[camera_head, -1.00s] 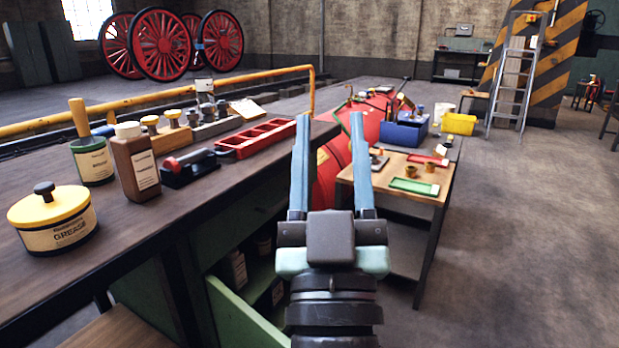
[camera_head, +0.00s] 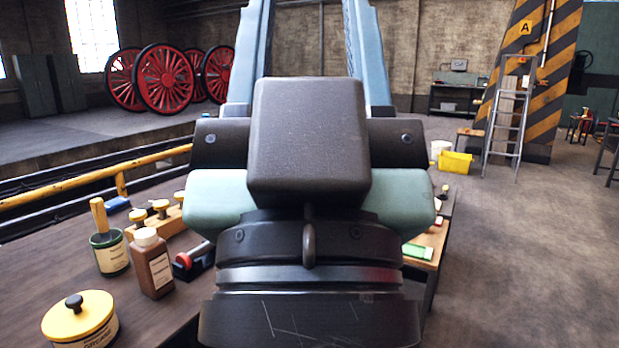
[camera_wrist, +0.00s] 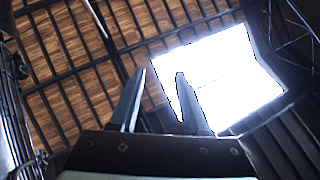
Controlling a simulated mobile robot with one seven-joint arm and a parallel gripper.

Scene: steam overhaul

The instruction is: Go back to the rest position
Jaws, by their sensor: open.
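My gripper (camera_head: 311,40) fills the middle of the head view, close to the camera, with its two blue-grey fingers pointing up and apart. Its fingertips are cut off by the top edge there. In the wrist view my gripper (camera_wrist: 160,85) is open with nothing between the fingers. Behind it are only the wooden roof and a bright skylight (camera_wrist: 215,75). The gripper hides the middle of the scene in the head view, including most of the small table.
The workbench (camera_head: 60,235) at left holds a yellow-lidded grease tin (camera_head: 80,325), a brown bottle (camera_head: 152,265) and a green pot with a brush (camera_head: 110,250). A yellow rail (camera_head: 70,190) runs behind. A stepladder (camera_head: 508,120) and yellow bin (camera_head: 455,162) stand right.

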